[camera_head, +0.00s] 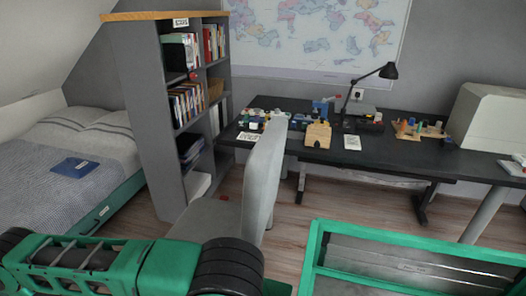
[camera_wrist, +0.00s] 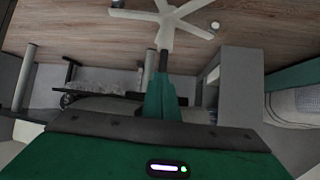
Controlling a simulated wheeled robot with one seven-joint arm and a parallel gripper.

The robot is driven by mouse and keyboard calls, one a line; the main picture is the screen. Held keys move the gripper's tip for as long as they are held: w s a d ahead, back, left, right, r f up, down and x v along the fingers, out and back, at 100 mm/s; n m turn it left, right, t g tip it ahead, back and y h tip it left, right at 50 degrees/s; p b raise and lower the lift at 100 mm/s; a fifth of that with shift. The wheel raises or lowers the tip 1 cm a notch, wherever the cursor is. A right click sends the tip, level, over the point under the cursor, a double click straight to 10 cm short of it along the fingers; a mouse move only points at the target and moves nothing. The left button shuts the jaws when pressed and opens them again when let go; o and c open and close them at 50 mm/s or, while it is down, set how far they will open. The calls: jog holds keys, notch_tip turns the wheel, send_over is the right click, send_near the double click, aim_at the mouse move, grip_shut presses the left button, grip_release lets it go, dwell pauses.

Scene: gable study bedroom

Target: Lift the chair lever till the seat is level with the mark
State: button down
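The grey office chair shows its tall pale backrest (camera_head: 264,172) and its seat (camera_head: 206,216) in the head view. My arm crosses in front of the seat there, and my gripper is hidden. In the wrist view, which looks upside down, the chair's white star base (camera_wrist: 166,20) is at the top, with a dark column by its hub. My gripper (camera_wrist: 161,76) points toward that column, below the hub in the picture. Its green fingers overlap, so their opening does not show. I cannot make out the lever or the mark clearly.
A dark desk (camera_head: 385,153) with a lamp (camera_head: 388,71) and small items stands behind the chair. A grey bookcase (camera_head: 150,120) is left of it, and a bed (camera_head: 75,165) further left. Wooden floor (camera_head: 345,212) shows between chair and desk.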

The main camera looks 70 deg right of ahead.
jog(key=shift+r, duration=1.2)
dwell(0.3)
jog(key=shift+f, duration=2.3)
jog(key=w+a, duration=0.1)
jog(key=a, duration=0.9)
jog(key=shift+w, duration=0.2)
